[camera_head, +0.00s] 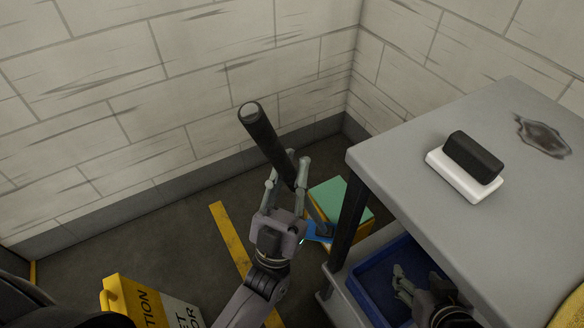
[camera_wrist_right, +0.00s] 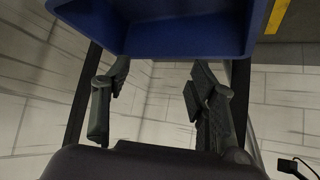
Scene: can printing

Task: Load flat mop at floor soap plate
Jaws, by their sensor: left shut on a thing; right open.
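My left gripper (camera_head: 287,170) is shut on the black handle of the flat mop (camera_head: 262,133) and holds it tilted, top toward the wall. The mop's blue head (camera_head: 318,233) shows low behind the gripper, partly hidden by it. A yellow-sided block with a green top (camera_head: 328,197), perhaps the soap plate, stands on the floor beside the table leg. The blue head appears at its near edge; I cannot tell whether they touch. My right gripper (camera_head: 402,283) is open at the blue bin; it also shows empty in the right wrist view (camera_wrist_right: 160,78).
The grey table (camera_head: 410,150) at right carries a black-and-white brush or eraser (camera_head: 470,165) and a dark stain. A blue bin (camera_head: 372,285) sits on its lower shelf. A yellow caution sign (camera_head: 140,305) stands front left.

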